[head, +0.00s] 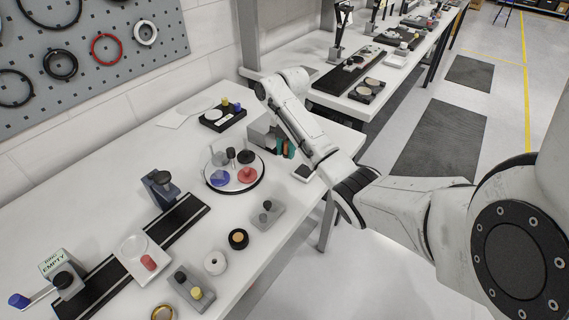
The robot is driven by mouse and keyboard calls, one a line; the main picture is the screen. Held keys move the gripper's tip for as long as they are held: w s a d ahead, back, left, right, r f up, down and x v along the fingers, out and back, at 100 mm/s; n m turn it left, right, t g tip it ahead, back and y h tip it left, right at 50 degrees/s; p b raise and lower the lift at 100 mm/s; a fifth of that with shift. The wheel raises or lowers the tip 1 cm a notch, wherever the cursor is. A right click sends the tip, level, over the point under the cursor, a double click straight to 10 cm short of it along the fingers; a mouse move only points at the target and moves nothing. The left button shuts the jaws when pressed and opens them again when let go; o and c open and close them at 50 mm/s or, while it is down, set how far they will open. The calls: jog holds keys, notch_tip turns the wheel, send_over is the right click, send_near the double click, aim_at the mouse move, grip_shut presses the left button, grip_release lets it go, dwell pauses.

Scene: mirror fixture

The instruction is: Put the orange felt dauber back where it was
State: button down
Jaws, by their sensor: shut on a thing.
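I cannot pick out the orange felt dauber for certain in the head view. A small orange-brown patch (278,144) shows beside teal pieces (288,150) at a grey block on the far right part of the bench, but it is too small to identify. My arm reaches from the right over the bench's right edge, with its wrist above that grey block. My gripper's fingers, and anything between them, are hidden behind my forearm.
A round white plate (243,187) carries blue, red, black and grey pieces.

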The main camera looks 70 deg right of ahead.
aim_at(284, 157)
jog(key=shift+w+d+f, duration=0.2)
jog(key=shift+w+f, duration=0.2)
jog(key=shift+f, duration=0.1)
jog(key=shift+d+f, duration=0.1)
jog(key=shift+f, duration=1.4)
jog(key=shift+f, duration=0.2)
jog(key=c, duration=0.9)
grip_release()
jog(key=r+p, duration=0.1)
jog(key=r, duration=0.3)
jog(key=d+r+p, duration=0.1)
jog(key=r+p, duration=0.1)
jog(key=r, duration=0.2)
jog(key=r+p, duration=0.1)
jog(key=r, duration=0.3)
jog(key=shift+d+r, duration=0.15)
jog(key=shift+d, duration=0.05)
